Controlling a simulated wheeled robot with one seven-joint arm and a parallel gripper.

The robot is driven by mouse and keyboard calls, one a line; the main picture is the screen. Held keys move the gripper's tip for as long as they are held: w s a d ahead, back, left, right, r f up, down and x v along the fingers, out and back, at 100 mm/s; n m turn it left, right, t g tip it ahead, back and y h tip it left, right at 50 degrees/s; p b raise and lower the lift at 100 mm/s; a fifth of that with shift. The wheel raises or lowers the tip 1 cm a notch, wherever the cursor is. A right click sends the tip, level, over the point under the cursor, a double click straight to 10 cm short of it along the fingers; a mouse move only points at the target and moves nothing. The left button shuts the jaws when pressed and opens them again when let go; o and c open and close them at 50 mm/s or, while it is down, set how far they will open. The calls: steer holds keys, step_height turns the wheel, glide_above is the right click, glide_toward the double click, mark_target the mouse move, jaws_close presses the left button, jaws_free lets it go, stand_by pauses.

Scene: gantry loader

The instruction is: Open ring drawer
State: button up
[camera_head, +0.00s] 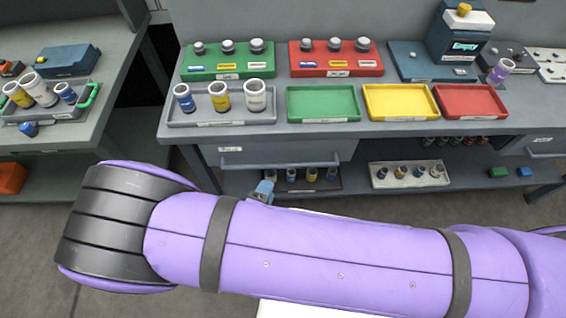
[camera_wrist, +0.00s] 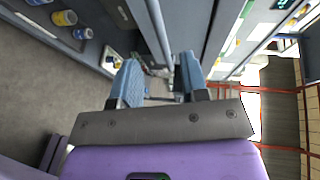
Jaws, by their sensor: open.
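A wide grey drawer (camera_head: 320,151) with a long bar handle (camera_head: 280,163) sits under the front edge of the workbench. It looks shut, and its small label is too small to read. A second grey drawer (camera_head: 544,143) with a handle shows at the far right; I cannot tell by label which is the ring drawer. My gripper (camera_head: 263,192) is just below and in front of the wide drawer, mostly hidden by my purple arm. In the wrist view my gripper (camera_wrist: 158,75) has two blue fingers apart with nothing held between them. A grey bar lies ahead of the fingers.
The bench top holds a grey tray (camera_head: 220,121) of cups, green, yellow and red trays, and a dark device (camera_head: 460,35). A lower shelf (camera_head: 350,205) carries racks of small parts below the drawer. A side table (camera_head: 95,125) stands at the left, with floor between.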

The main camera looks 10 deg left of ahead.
mark_target(280, 165)
steer(key=x, duration=1)
steer(key=shift+w+f, duration=0.2)
steer(key=shift+w, duration=0.15)
jaws_close()
